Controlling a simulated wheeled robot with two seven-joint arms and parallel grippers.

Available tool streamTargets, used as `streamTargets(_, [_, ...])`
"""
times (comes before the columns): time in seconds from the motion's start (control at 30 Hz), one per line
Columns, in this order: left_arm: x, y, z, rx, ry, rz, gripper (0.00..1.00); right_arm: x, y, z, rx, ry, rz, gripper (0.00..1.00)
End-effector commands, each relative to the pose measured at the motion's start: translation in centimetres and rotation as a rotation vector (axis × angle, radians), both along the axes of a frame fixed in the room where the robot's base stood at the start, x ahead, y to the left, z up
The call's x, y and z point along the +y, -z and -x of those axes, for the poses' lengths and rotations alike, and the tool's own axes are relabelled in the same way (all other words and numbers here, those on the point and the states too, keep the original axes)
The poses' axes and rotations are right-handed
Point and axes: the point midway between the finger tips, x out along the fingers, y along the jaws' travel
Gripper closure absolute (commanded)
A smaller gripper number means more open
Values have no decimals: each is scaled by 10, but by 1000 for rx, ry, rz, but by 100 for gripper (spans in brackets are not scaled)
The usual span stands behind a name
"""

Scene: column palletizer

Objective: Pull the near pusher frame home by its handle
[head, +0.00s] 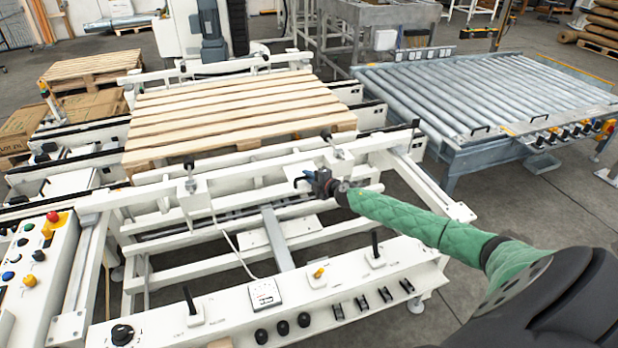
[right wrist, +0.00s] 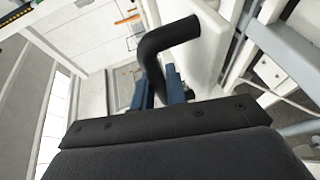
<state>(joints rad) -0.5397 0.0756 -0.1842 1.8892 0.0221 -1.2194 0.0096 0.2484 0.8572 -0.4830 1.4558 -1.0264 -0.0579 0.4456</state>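The near pusher frame (head: 255,197) is a white beam structure on the near side of a slatted wooden pallet (head: 235,112) in the head view. Its black bent handle (right wrist: 166,42) stands out in the right wrist view, curving down between my gripper's fingers. My right gripper (head: 320,183) is at the frame's near side in the head view. In the right wrist view, its blue fingers (right wrist: 162,92) sit close on both sides of the handle and look shut on it. The fingertips' contact is partly hidden by the handle. My left gripper is out of view.
A white control rail (head: 280,300) with levers, knobs and a gauge runs along the front, below my right arm. A button panel (head: 35,262) is at the left. A roller conveyor (head: 490,90) stands at the right, with open floor in front of it.

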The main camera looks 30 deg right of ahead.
Motion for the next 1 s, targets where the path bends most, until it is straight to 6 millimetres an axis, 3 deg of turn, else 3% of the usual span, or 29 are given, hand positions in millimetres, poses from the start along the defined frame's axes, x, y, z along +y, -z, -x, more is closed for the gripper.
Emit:
streamTargets(0.27, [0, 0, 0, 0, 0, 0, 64, 0, 1, 2, 1, 0, 0, 100])
streamTargets(0.47, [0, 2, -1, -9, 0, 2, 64, 5, 2, 21, 3, -1, -1, 100])
streamTargets(0.7, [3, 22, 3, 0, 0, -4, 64, 10, 2, 39, 3, -2, 0, 100])
streamTargets(1.0, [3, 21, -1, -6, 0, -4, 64, 10, 2, 40, 2, -1, 0, 100])
